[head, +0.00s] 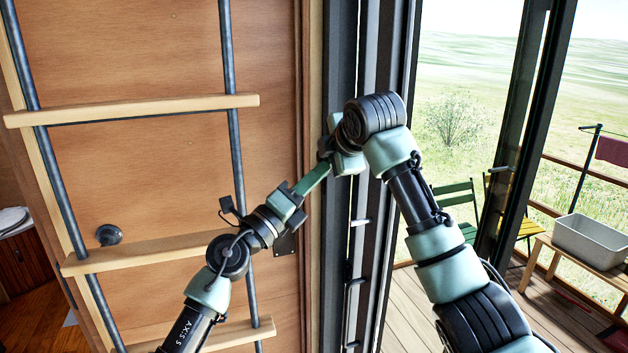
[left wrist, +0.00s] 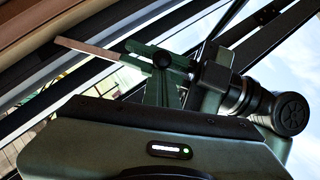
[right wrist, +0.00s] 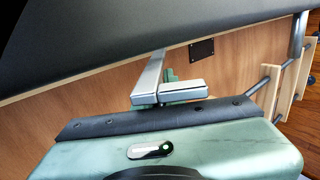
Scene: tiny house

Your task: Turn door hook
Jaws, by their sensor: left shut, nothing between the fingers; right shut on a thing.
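The door hook (right wrist: 150,78) shows in the right wrist view as a silver, bent metal handle in front of the wood wall. My right gripper (right wrist: 171,76) is shut on it; its green fingers are partly hidden behind the metal. In the head view my right gripper (head: 338,150) is at the dark door frame (head: 340,60), mostly behind its own wrist, and the hook is hidden. My left gripper (head: 322,168) is shut and empty, its tips close to the right gripper. In the left wrist view its green fingers (left wrist: 158,84) rise above the gripper body.
A ladder with wooden rungs (head: 150,107) and dark rails stands left, along the wood wall (head: 150,180). Right of the frame, glass opens onto a deck (head: 555,315) with a green chair (head: 455,205) and a grey basin (head: 590,238) on a bench.

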